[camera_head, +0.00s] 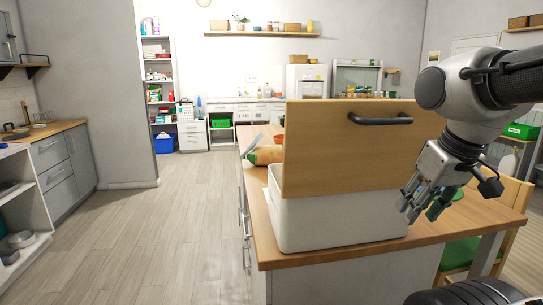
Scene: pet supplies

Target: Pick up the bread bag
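A tan and green bag-like item (266,155) lies on the wooden counter (336,257), behind and left of a white box. It is partly hidden, and I cannot tell for sure that it is the bread bag. The white box (325,222) stands near the counter's front edge. A wooden panel (350,150) with a dark handle stands upright over it and hides its inside. My gripper (424,209) is to the right of the box, pointing down, with its fingers apart and nothing visible between them. It is far from the bag-like item, with the panel between them in the picture.
A small green object (441,204) is partly hidden behind my gripper. A wooden chair (488,210) with a green seat stands at the counter's right. Open floor (165,235) lies to the left. Shelves (160,90) and a white back counter are far off.

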